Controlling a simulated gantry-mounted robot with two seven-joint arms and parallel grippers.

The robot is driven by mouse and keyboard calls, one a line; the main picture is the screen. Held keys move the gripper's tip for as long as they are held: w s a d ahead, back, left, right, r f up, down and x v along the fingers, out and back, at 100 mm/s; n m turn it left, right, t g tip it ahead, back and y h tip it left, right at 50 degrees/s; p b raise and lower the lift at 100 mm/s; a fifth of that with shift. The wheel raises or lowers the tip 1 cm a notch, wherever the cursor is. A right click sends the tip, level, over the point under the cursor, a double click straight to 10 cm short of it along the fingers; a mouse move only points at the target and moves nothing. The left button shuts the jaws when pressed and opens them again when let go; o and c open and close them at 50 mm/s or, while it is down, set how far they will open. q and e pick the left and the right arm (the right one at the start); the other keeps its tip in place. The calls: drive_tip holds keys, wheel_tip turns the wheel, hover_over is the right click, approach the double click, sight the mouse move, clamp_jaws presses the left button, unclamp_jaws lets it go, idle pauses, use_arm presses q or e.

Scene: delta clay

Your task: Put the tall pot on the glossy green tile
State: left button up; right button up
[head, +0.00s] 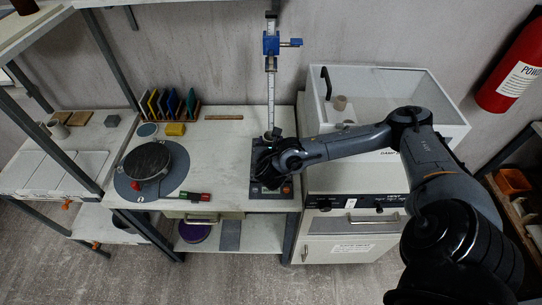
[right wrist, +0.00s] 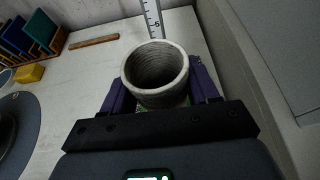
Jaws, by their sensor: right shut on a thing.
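The tall pot (right wrist: 155,68) is a grey, rough-walled, open cylinder, seen from above in the right wrist view. My right gripper (right wrist: 160,88) is shut on it, one purple finger on each side. In the head view the right gripper (head: 266,155) is at the measuring stand, and the arm mostly hides the pot. A green patch (right wrist: 165,103) shows just below the pot; I cannot tell whether it is the tile. My left gripper is not in view.
A blue-clamped height gauge (head: 271,85) rises behind the gripper from a dark base (head: 270,191). The bench middle (head: 222,155) is clear.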

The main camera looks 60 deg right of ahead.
wheel_tip(320, 180, down, 4)
drive_tip(key=b, duration=0.2)
drive_tip(key=shift+r+b, duration=0.1)
drive_tip(key=shift+b, duration=0.2)
drive_tip(key=shift+f, duration=0.3)
drive_tip(key=shift+f, duration=0.1)
drive_tip(key=o, duration=1.1)
